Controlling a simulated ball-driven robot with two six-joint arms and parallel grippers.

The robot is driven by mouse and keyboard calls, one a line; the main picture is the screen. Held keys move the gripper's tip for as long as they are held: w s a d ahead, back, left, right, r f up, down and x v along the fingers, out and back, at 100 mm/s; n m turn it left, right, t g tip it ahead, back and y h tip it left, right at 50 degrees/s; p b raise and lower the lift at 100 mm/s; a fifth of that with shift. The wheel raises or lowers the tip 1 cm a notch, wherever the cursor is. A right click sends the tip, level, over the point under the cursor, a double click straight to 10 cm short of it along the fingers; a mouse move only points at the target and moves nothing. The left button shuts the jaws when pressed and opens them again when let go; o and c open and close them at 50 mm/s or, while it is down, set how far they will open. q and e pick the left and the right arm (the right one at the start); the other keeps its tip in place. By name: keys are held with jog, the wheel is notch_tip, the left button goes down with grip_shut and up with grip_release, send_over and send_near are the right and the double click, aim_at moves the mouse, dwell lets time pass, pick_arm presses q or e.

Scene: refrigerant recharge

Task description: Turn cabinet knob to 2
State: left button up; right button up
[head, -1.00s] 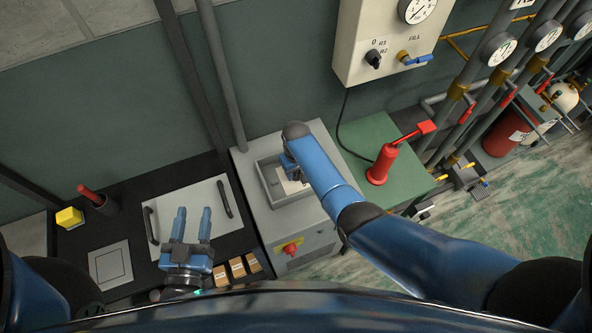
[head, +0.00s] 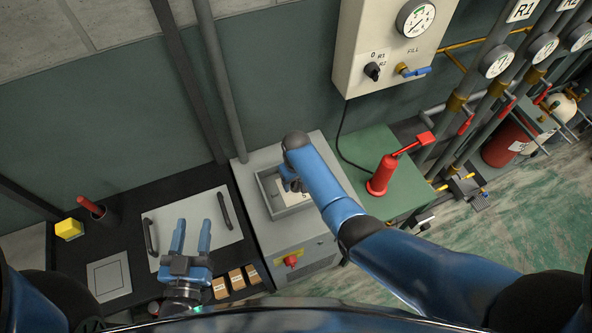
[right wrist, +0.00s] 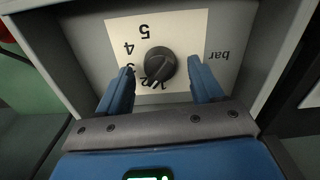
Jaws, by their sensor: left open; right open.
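The black cabinet knob (right wrist: 159,65) sits on a white dial plate (right wrist: 190,22) marked 1 to 5 and "bar" in the right wrist view. The digits appear upside down; its pointer seems to be on the side of the 1 and 2, but I cannot tell exactly where. My right gripper (right wrist: 162,78) is open, with one finger on each side of the knob and gaps showing. In the head view my right gripper (head: 291,184) is over the recess of the grey cabinet (head: 245,185), and my arm hides the knob. My left gripper (head: 191,222) is open and empty.
The recess walls (right wrist: 70,70) stand close around my right gripper. A red hand pump (head: 383,176) stands on the green table (head: 400,205) to the right. A wall box (head: 350,50) with a selector and gauge hangs behind. A lidded black bench (head: 130,235) lies left.

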aim_at(296, 182)
notch_tip(296, 182, up, 10)
jog(key=shift+f, duration=0.15)
dwell(0.3)
dwell(0.5)
jog(key=w+a+r+t+y+b, duration=0.15)
jog(key=w+r+t+y, duration=0.25)
jog(key=w+r+t, duration=0.5)
jog(key=s+d+r+m+t+b, duration=0.35)
jog(key=s+d+t, duration=0.75)
jog(key=s+d, duration=0.9)
jog(key=s+d+f+m+g+h+b, duration=0.1)
jog(key=s, duration=0.6)
jog(key=s+d+f+g+h, duration=0.1)
jog(key=s+d+f+h, duration=0.1)
jog(key=s, duration=0.5)
jog(key=shift+s+f+m+h+b, duration=0.2)
jog(key=shift+s+m+h+b, duration=0.1)
jog(key=shift+m+b, duration=0.05)
